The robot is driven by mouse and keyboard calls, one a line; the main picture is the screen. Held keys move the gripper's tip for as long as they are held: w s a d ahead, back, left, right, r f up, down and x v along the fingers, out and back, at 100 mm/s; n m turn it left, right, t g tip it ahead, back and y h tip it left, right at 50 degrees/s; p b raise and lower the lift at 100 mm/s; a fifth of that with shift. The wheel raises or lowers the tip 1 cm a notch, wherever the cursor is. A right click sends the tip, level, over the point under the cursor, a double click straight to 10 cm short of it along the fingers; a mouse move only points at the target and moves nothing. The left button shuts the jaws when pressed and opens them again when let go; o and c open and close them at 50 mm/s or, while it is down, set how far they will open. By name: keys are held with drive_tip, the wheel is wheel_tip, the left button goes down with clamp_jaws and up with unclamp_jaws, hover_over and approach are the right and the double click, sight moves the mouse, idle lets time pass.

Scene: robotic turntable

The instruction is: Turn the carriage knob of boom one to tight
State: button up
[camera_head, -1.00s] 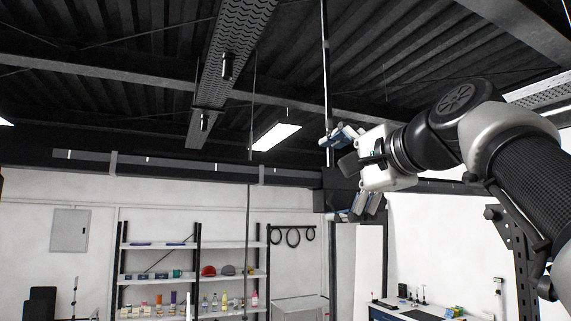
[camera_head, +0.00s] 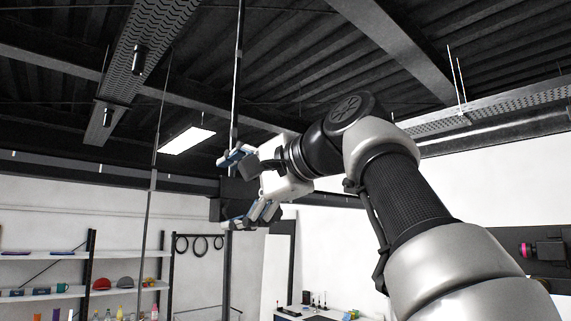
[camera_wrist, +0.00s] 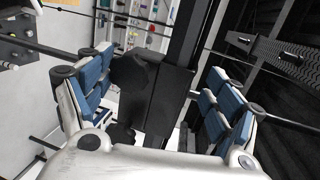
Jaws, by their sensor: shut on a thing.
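A dark carriage block (camera_wrist: 165,92) sits on a dark boom (camera_wrist: 190,38) in the wrist view. A black rounded knob (camera_wrist: 130,76) shows at the block's left side, between my gripper's blue-padded fingers (camera_wrist: 158,64). The fingers stand on both sides of the block and knob, and my gripper is shut on the knob. The exact contact is hard to see. In the head view my gripper (camera_head: 229,190) is level with the dark block (camera_head: 236,194), one finger above and one below. The knob's marking and its tightness cannot be read.
A thin vertical pole (camera_head: 238,70) rises from near my gripper to the ceiling. Another rod (camera_head: 150,210) hangs to the left. Shelves with bottles and caps (camera_head: 100,284) stand at the lower left. A bench (camera_head: 310,313) is below. The space left of my gripper looks open.

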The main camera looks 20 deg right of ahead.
drive_tip(key=shift+s+r+t, duration=0.3)
drive_tip(key=shift+s+r, duration=0.45)
drive_tip(key=shift+s, duration=0.2)
drive_tip(key=shift+c, duration=1.2)
drive_tip(key=shift+s+f+b, duration=0.1)
drive_tip(key=shift+s+b, duration=0.1)
drive_tip(key=shift+b, duration=0.2)
drive_tip(key=f+b+v, duration=0.1)
drive_tip(key=v, duration=0.8)
drive_tip(key=shift+s+f, duration=0.3)
drive_tip(key=shift+s, duration=0.1)
drive_tip(key=f+v, duration=0.1)
drive_tip(key=v, duration=0.7)
drive_tip(key=shift+s, duration=0.5)
drive_tip(key=shift+f, duration=0.1)
